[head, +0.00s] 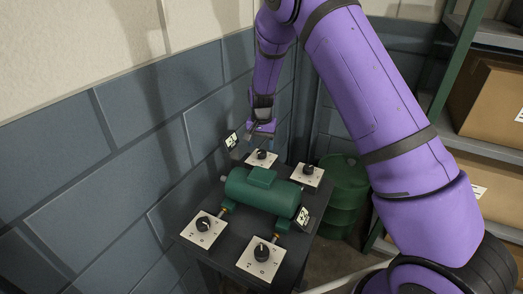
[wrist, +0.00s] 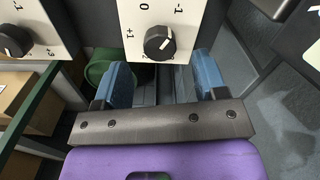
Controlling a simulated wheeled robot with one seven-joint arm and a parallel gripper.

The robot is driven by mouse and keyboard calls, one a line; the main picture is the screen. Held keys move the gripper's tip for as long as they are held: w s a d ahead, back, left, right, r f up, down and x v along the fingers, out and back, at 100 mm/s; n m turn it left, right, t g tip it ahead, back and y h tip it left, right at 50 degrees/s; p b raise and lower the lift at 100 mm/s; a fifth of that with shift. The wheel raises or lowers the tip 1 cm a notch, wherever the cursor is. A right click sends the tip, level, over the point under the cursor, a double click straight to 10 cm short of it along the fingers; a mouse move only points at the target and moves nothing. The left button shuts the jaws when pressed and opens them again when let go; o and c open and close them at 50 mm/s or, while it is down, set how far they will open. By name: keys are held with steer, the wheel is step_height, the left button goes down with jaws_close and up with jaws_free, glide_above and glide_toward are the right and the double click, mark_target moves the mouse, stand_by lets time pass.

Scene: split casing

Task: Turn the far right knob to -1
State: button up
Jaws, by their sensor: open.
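The far right knob (head: 308,171) is a black dial with a white mark on a white plate, behind and right of the green motor (head: 262,190). My gripper (head: 261,130) is open and empty, above the far left knob (head: 261,155), to the left of the far right knob. In the wrist view, the blue fingers (wrist: 164,82) are apart, and a black knob (wrist: 158,42) on a plate marked 0, +1 and -1 lies beyond them, untouched. Another knob (wrist: 14,42) shows at the left edge, its plate partly cut off. In the head view the far right knob's setting is too small to read.
Two more knobs, near left (head: 203,223) and near right (head: 262,252), stand on the dark table (head: 312,218). Small tilted displays (head: 304,216) stand near the motor. A wall (head: 110,150) is close on the left. A green drum (head: 343,185) and shelves (head: 485,150) are on the right.

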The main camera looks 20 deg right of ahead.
step_height(320, 180, up, 7)
stand_by(0.3)
steer(key=shift+f, duration=0.1)
step_height(320, 180, up, 13)
steer(key=n+t, duration=0.1)
glide_above(262, 152)
steer(key=s+d, duration=0.2)
steer(key=s, duration=0.5)
steer(key=s+d+r+n+t+y, duration=0.1)
steer(key=s+d+r+n, duration=0.1)
steer(key=s+r, duration=0.7)
steer(key=s+d+r+n+t, duration=0.1)
steer(key=s+r, duration=0.2)
steer(key=s, duration=0.9)
steer(key=s+d+r+n+t+h, duration=0.1)
steer(key=s+d+r+n+t, duration=0.1)
steer(key=s, duration=1.1)
steer(key=shift+r, duration=0.4)
